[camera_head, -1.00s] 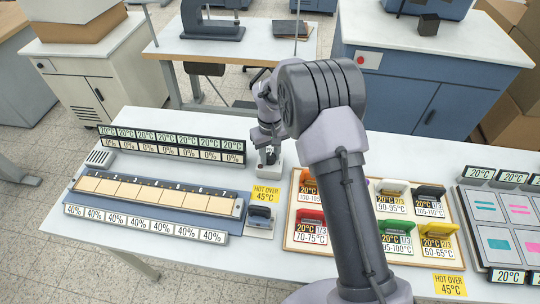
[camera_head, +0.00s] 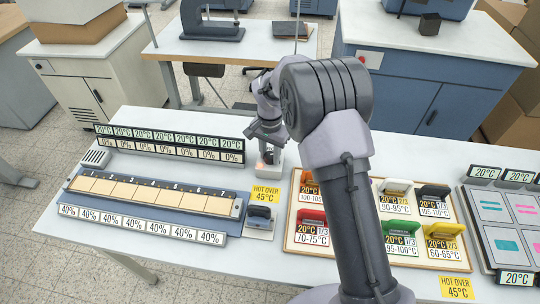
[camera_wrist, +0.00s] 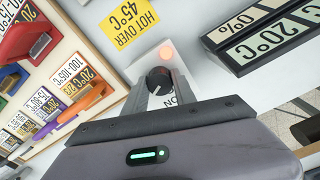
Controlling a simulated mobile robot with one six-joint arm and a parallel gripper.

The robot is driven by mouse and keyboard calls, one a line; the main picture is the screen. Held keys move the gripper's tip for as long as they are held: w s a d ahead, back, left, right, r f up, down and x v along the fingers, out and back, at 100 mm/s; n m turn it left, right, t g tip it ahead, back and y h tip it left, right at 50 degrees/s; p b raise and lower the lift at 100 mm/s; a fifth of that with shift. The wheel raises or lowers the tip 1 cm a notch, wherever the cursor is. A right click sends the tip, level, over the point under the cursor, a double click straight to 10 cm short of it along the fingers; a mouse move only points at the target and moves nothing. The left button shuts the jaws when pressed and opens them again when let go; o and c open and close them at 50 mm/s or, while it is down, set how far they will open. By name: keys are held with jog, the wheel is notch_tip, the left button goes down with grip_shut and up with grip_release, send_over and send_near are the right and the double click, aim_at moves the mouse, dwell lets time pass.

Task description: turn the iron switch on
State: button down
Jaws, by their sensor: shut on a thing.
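The iron switch is a white plate with a black round knob (camera_wrist: 160,77) and part of an "ON" mark beside it in the wrist view. A lamp (camera_wrist: 166,53) on the plate glows orange-red. My gripper (camera_wrist: 160,84) has its two grey fingers on either side of the knob and is shut on it. In the head view the switch plate (camera_head: 275,170) sits on the white table behind the yellow "HOT OVER 45°C" label (camera_head: 267,194), with a reddish glow under my gripper (camera_head: 268,155). My gripper partly hides the switch there.
A rack of coloured-handled tools (camera_head: 300,243) lies to the right, partly behind my arm. A blue tray with tan squares (camera_head: 140,207) and rows of temperature displays (camera_head: 165,143) lie to the left. A dark-handled block (camera_head: 260,216) stands in front of the switch.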

aim_at(270, 155)
jog(key=m+b, duration=0.1)
jog(key=m, duration=0.3)
jog(key=shift+m, duration=0.3)
dwell(0.4)
jog(key=c, duration=1)
grip_release()
notch_tip(270, 155, up, 17)
jog(key=p, duration=0.4)
jog(key=shift+r+p, duration=0.2)
jog(key=shift+p, duration=0.2)
jog(key=shift+r, duration=0.1)
